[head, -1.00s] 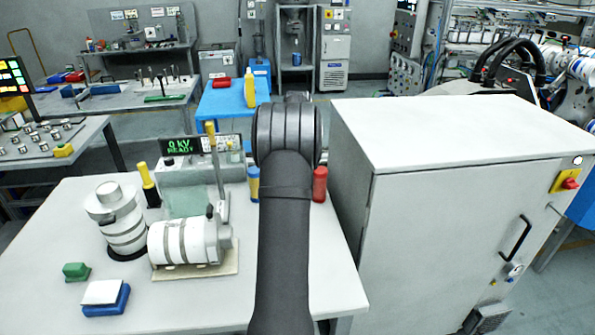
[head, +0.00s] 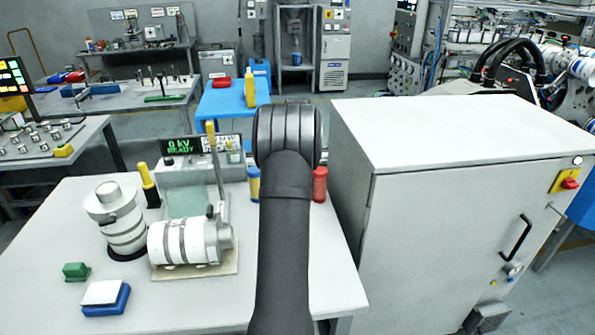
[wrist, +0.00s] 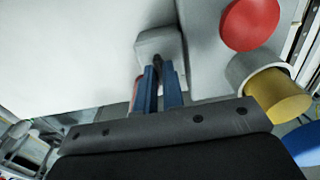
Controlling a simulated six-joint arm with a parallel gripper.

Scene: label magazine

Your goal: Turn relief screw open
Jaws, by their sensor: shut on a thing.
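In the wrist view, my gripper (wrist: 160,72) has two blue fingers reaching up to a small grey block (wrist: 159,44). They are shut on a small dark piece (wrist: 157,64), apparently the relief screw, at the near side of that block. The fingers hide most of it, so I cannot tell how far it is turned. In the head view my own arm covers the gripper and the screw.
In the wrist view, a red round knob (wrist: 250,22) and a yellow cylinder (wrist: 278,93) in a pale collar are close on the right. In the head view, a tall grey cabinet (head: 440,135) stands right of my arm, and a white table (head: 200,300) holds test equipment.

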